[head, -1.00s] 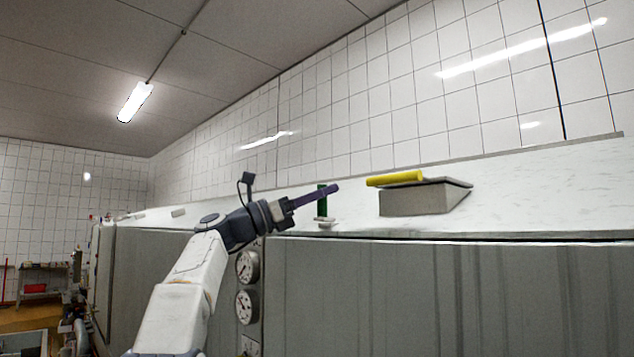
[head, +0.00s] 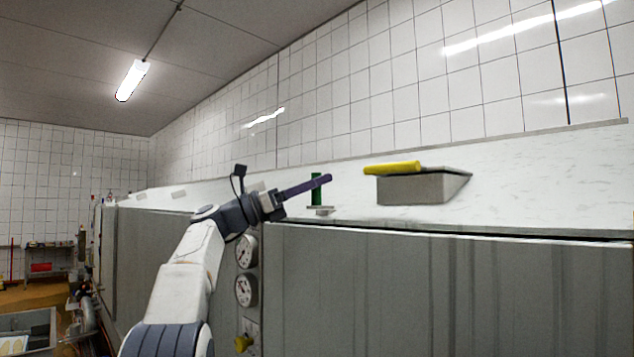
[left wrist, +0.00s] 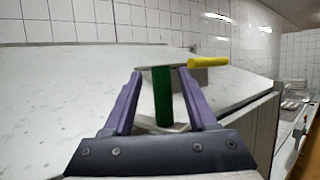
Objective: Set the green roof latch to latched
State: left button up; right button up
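The green roof latch (head: 316,188) is a green upright bar on a small pale base, on the sloping white top of the grey cabinet. My left gripper (head: 329,179) reaches across in front of it, its purple fingers overlapping the bar in the head view. In the left wrist view the left gripper (left wrist: 160,74) is open, and the green latch (left wrist: 163,98) shows upright between the two fingers, with a visible gap on each side. I cannot tell how deep it sits between them. My right gripper is in neither view.
A yellow bar (head: 392,168) lies on a grey wedge-shaped box (head: 415,188) right of the latch. Two round gauges (head: 246,290) and a yellow knob (head: 243,343) are on the cabinet front (head: 450,290). A tiled wall (head: 420,90) rises behind.

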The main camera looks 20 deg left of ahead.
pick_arm(q)
jog(key=shift+d+r, duration=0.1)
jog(key=shift+r, duration=0.05)
jog(key=b+v, duration=0.3)
jog(key=v, duration=0.7)
jog(key=shift+a, duration=0.25)
jog(key=shift+s, duration=0.15)
